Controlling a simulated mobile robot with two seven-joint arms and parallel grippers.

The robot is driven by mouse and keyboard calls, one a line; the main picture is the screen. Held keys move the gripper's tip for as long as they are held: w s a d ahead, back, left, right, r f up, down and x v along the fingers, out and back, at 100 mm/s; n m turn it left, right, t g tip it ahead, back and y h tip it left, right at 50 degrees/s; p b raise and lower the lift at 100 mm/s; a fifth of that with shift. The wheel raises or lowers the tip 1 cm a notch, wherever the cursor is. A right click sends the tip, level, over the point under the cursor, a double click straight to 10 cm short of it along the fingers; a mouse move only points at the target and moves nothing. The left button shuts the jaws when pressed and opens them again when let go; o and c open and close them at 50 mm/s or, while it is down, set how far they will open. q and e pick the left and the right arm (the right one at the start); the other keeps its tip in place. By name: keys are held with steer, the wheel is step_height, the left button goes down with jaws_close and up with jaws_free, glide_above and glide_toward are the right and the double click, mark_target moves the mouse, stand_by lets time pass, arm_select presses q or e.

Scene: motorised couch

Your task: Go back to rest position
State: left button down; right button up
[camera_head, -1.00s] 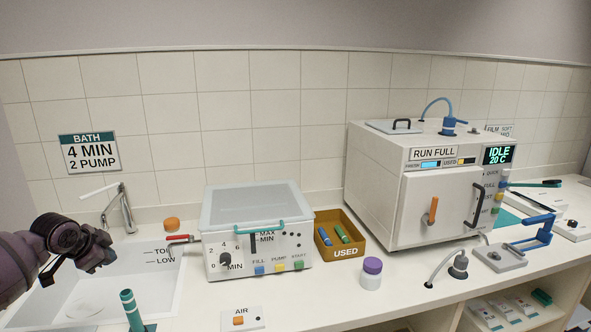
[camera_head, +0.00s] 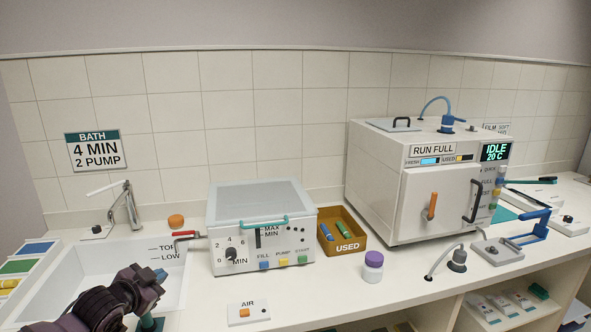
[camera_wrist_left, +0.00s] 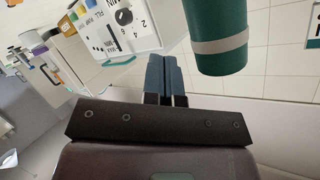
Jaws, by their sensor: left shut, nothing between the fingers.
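My left gripper (camera_head: 160,275) is in front of the sink basin (camera_head: 60,268) in the head view, at the lower left. Its dark blue fingers (camera_wrist_left: 166,76) are closed together in the left wrist view, with nothing between them. A dark green cylinder with a pale band (camera_wrist_left: 220,45) stands close beside the fingers in the wrist view, apart from them in the picture. In the head view my left gripper hides most of this cylinder; only a bit of green (camera_head: 152,323) shows below. My right gripper is not in view.
The bath unit (camera_head: 262,225) stands right of the sink, then the USED tray (camera_head: 348,246), a purple-capped jar (camera_head: 373,267) and the large white machine (camera_head: 425,200). An AIR plate (camera_head: 248,313) lies at the counter front. Coloured strips (camera_head: 22,265) lie left of the sink.

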arm_select(q)
steer(key=s+d+f+n+y, duration=0.1)
steer(key=s+f+n, duration=0.1)
steer(key=s+f, duration=0.5)
steer(key=s+d+f+n+g+y, duration=0.1)
steer(key=s+f, duration=0.6)
steer(key=s, duration=0.7)
steer(key=s+d+f+n+g+y, duration=0.1)
steer(key=s+d+f+n, duration=0.1)
steer(key=s+f+n, duration=0.2)
steer(key=s+f, duration=0.3)
steer(key=s, duration=0.4)
steer(key=shift+d+f+n, duration=0.2)
steer(key=shift+f+n, duration=0.05)
steer(key=shift+n, duration=0.15)
